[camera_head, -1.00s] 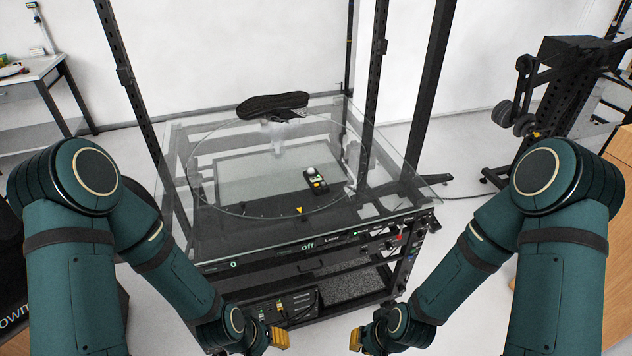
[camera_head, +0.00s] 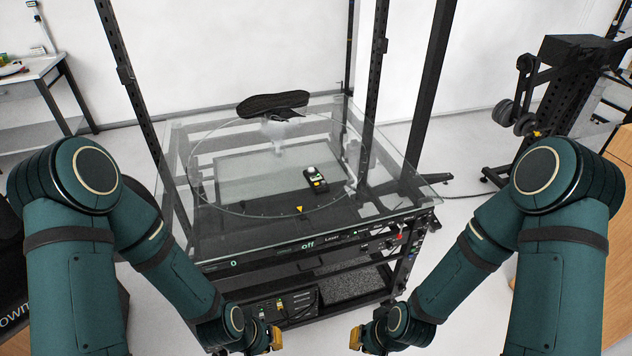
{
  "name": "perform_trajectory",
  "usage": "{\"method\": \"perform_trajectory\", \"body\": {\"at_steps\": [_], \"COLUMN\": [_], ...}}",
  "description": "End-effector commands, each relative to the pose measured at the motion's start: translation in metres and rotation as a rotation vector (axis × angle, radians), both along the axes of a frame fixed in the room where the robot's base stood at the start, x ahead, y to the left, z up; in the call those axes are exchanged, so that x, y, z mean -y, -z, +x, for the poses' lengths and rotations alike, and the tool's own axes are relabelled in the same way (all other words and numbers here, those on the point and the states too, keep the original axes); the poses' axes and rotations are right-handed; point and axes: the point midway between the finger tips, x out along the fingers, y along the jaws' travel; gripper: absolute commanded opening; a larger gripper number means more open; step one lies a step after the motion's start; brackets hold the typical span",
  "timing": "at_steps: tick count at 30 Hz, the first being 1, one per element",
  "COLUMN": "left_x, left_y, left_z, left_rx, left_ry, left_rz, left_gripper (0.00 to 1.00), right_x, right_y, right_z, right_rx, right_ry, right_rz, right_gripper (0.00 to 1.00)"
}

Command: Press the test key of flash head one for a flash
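The turntable's round glass plate (camera_head: 240,205) lies on a dark metal frame. No part in view can be made out for sure as flash head one or its test key. A black unit with small coloured parts (camera_head: 282,308) stands on the lower shelf, too small to read. My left gripper (camera_head: 275,339) and my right gripper (camera_head: 356,339) are at the bottom edge, in front of the turntable and apart from it. Only their yellow tips show clearly, and their opening is hidden. Nothing shows held in them.
A small black box with a yellow patch (camera_head: 316,181) is on the plate. The front panel (camera_head: 330,240) reads "off". Black uprights rise around the turntable. A black stand (camera_head: 550,110) is right.

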Motion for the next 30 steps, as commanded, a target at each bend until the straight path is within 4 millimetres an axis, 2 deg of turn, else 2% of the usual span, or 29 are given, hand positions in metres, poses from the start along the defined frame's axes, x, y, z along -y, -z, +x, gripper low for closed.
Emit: {"method": "perform_trajectory", "body": {"at_steps": [25, 30], "left_x": [0.000, 0.001], "left_y": [0.000, 0.012], "left_z": [0.000, 0.000], "left_rx": [0.000, -0.001], "left_ry": [0.000, 0.001], "left_rz": [0.000, 0.001], "left_gripper": [0.00, 0.00], "right_x": [0.000, 0.000], "right_y": [0.000, 0.012], "right_z": [0.000, 0.000], "right_rx": [0.000, -0.001], "right_ry": [0.000, 0.000], "right_rz": [0.000, -0.001], "right_gripper": [0.00, 0.00]}}
